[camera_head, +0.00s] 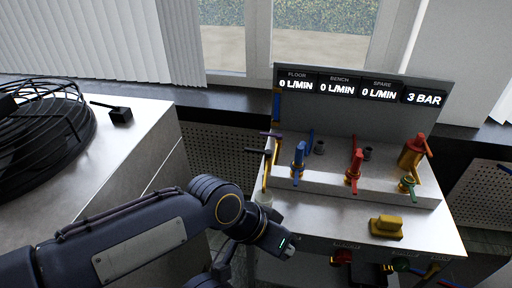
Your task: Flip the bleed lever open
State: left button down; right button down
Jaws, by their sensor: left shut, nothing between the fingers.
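A bench panel (340,128) carries several levers. A blue lever (298,158) and a red lever (355,166) stand upright on its white ledge. A small green handle (408,182) is at the right, by an orange-brown body with a red lever (419,142). At the left end, a dark lever (258,151) and a purple lever (270,134) stick out to the left near yellow upright parts. No label shows which is the bleed lever. My left gripper (284,245) is shut and empty, low in front of the bench's left end, apart from the levers; its fingertips are hard to make out.
A display (362,87) reads 0 L/MIN three times and 3 BAR. A yellow block (386,226) sits on the bench top (335,208). A white counter (118,150) at left holds a black round cage and a small black block (121,114). Red and green parts show below the bench.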

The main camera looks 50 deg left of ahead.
aim_at(268, 153)
jog(key=u, duration=1.55)
jog(key=i+z, duration=0.25)
jog(key=z, duration=0.15)
jog(key=i+z, duration=0.2)
jog(key=z, duration=0.25)
